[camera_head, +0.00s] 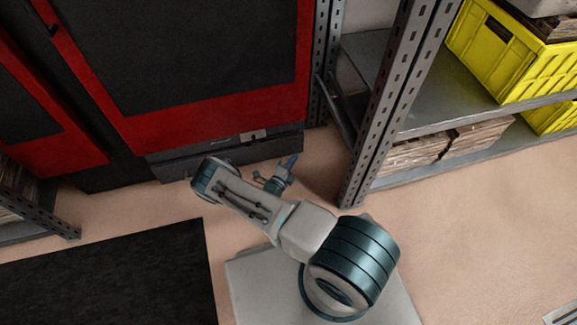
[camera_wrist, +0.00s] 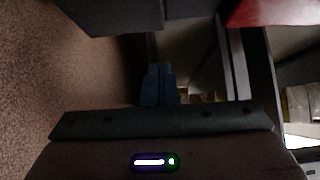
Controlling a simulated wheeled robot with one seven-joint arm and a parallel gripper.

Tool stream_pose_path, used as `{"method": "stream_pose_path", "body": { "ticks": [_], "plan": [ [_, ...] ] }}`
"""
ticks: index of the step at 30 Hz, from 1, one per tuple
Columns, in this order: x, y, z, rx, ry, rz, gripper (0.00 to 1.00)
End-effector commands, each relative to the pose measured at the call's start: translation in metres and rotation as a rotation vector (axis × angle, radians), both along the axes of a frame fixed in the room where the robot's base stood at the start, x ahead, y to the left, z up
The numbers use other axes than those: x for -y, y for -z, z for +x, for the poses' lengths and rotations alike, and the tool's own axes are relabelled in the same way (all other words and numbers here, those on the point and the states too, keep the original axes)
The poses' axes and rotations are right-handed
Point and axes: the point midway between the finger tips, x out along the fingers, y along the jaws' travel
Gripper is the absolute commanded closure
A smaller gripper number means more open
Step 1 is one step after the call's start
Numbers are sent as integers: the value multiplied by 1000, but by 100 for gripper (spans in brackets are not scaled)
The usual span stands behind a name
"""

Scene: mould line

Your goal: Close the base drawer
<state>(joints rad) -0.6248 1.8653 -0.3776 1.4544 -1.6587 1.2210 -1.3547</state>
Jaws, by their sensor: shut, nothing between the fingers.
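The base drawer (camera_head: 225,156) is a dark grey, wide, low unit under the red and black cabinet in the head view. It juts out a little from below the red frame; how far is hard to judge. A dark grey block (camera_wrist: 115,16) at the top there is probably the drawer.
A grey perforated rack post (camera_head: 380,110) and shelf unit stand close to the right of my gripper, with yellow crates (camera_head: 510,55) and stacked packs (camera_head: 440,145). A black mat (camera_head: 110,275) lies at the left front. Open floor (camera_head: 480,230) lies to the right.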

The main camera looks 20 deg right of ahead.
Motion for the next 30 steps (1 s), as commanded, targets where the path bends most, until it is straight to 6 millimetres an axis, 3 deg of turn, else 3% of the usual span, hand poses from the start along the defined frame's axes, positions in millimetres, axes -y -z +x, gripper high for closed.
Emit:
{"method": "stream_pose_path", "body": {
  "ticks": [6, 13, 30],
  "plan": [
    [36, 3, 32, 1, 4, 1, 100],
    [36, 2, 64, 4, 2, 2, 100],
    [36, 0, 71, 1, 1, 1, 100]
  ]
}}
